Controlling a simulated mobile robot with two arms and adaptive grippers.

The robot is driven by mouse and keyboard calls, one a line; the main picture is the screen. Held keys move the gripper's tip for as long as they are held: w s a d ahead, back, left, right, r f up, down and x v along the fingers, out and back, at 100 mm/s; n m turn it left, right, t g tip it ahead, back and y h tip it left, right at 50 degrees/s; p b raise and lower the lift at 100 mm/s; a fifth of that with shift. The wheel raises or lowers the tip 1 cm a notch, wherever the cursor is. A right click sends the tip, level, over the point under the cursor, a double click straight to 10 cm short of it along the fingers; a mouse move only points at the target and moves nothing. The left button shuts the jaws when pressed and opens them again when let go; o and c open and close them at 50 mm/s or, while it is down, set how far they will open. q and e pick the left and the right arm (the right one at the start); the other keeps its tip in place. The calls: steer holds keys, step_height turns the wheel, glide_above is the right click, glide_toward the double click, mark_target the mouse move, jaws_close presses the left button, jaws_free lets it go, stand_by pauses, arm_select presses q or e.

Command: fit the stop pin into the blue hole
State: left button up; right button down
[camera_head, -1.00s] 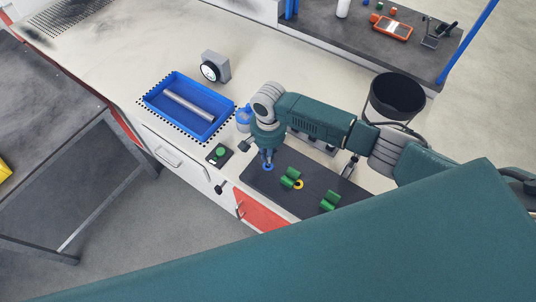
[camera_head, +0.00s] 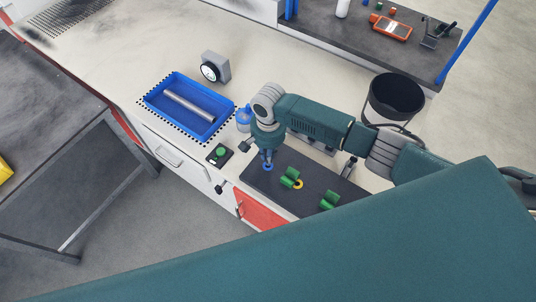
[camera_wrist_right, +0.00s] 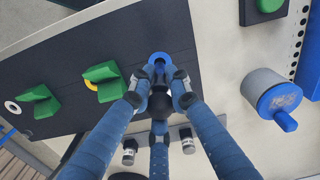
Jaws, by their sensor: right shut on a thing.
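The blue hole (camera_head: 268,168) has a blue ring and lies on the dark board (camera_head: 259,180) at its left end. The ring also shows in the right wrist view (camera_wrist_right: 159,57), just beyond my fingertips. My right gripper (camera_head: 267,157) points down over the ring. In the wrist view my right gripper (camera_wrist_right: 160,78) is closed, its fingers meeting close to the ring's near edge. The stop pin is mostly hidden between the fingers; I cannot tell how deep it sits in the hole. My left gripper is not in view.
Green clamps (camera_head: 289,178) (camera_head: 329,200) stand on the board, one beside a yellow ring (camera_head: 298,184). A dark bin (camera_head: 397,97) stands right.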

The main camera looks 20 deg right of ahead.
steer(key=shift+f+b, duration=0.7)
steer(key=shift+f, duration=1.05)
steer(key=c, duration=1.6)
jaws_free()
steer(key=shift+o, duration=0.2)
steer(key=shift+r, duration=0.15)
step_height(320, 180, up, 12)
steer(key=shift+f, duration=0.1)
